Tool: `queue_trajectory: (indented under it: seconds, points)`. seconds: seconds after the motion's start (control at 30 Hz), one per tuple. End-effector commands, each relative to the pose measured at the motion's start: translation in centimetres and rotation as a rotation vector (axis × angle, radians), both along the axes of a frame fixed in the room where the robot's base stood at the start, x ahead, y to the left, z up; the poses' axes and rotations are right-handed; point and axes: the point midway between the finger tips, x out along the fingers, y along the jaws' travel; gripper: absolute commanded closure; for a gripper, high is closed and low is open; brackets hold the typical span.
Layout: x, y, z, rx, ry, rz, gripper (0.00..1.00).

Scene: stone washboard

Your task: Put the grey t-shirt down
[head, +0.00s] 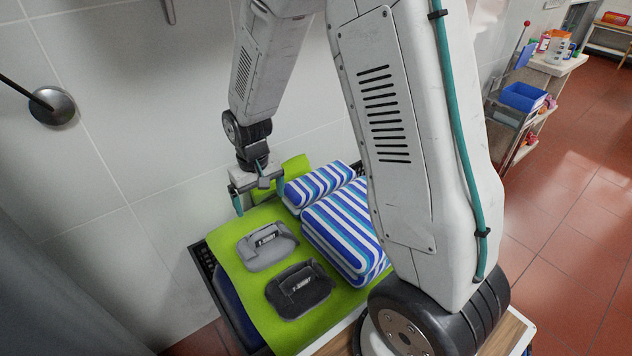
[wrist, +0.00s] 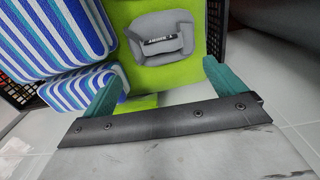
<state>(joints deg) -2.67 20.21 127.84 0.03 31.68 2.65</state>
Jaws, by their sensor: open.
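The grey t-shirt (head: 267,246) lies folded flat on a bright green cloth (head: 233,257), its label side up. It also shows in the wrist view (wrist: 160,47), beyond my fingertips. My gripper (head: 258,196) is open, with its teal fingers spread and nothing between them. It hangs above the green cloth, behind the grey t-shirt in the head view and apart from it. In the wrist view my gripper (wrist: 162,88) shows both fingers wide apart.
A dark folded t-shirt (head: 300,290) lies in front of the grey one. Blue-and-white striped folded towels (head: 343,222) are stacked on the right. A black crate edge (head: 204,270) borders the cloth. A tiled wall (head: 150,150) stands close behind and left.

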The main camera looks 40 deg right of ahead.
Motion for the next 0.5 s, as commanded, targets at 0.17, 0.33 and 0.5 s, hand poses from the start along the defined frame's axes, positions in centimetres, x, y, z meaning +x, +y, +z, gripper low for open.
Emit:
queue_trajectory:
  seconds: [0.17,0.33,0.5]
  points:
    - [-2.9,-0.6,7.3,0.001,-0.033,-0.002,0.05]
    - [-7.8,-1.2,13.8,0.000,-0.053,-0.001,0.05]
    - [-13.5,-1.7,18.8,0.000,-0.074,-0.001,0.05]
